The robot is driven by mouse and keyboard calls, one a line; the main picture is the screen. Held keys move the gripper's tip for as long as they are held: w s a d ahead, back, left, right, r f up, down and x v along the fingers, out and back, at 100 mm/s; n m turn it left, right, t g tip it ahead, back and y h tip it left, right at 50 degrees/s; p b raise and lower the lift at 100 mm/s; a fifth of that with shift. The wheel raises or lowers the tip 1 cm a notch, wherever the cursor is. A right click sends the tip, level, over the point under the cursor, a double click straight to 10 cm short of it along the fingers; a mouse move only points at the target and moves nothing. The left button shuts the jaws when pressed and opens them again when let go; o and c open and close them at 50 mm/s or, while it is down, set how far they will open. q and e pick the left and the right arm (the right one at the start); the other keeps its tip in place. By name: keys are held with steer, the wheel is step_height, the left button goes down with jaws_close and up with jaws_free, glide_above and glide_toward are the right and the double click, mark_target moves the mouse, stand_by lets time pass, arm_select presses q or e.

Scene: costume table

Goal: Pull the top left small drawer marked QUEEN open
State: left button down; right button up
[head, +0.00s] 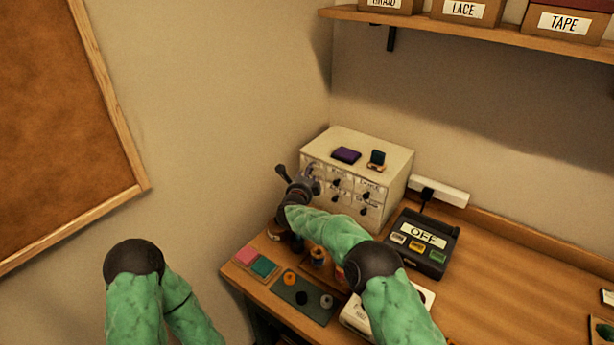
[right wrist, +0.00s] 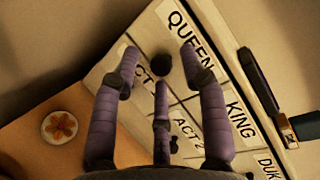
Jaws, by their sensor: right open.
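The cream drawer cabinet (head: 393,169) stands at the back left of the table, with small labelled drawers and dark knobs. The QUEEN drawer (right wrist: 186,36) is at the top left of its front and looks shut. In the head view my right gripper (head: 311,184) covers much of it. In the right wrist view my right gripper (right wrist: 159,60) is open, its purple-grey fingers spread around a dark knob (right wrist: 162,66) just below the QUEEN label. I cannot tell whether they touch it. My left gripper is out of view; only my left arm shows at lower left.
A purple box (head: 346,155) and a small dark item (head: 377,159) lie on the cabinet. An OFF-marked switch box (head: 423,242) stands at its right. A shelf (head: 480,37) hangs above.

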jaws_close()
steer(key=s+a+b, duration=0.1)
steer(key=s+a, duration=0.6)
steer(key=s, duration=0.2)
steer(key=shift+s+b, duration=0.3)
steer(key=shift+s, duration=0.05)
steer(key=shift+r, duration=0.1)
jaws_free()
steer(key=shift+a, duration=0.1)
steer(key=v, duration=1.2)
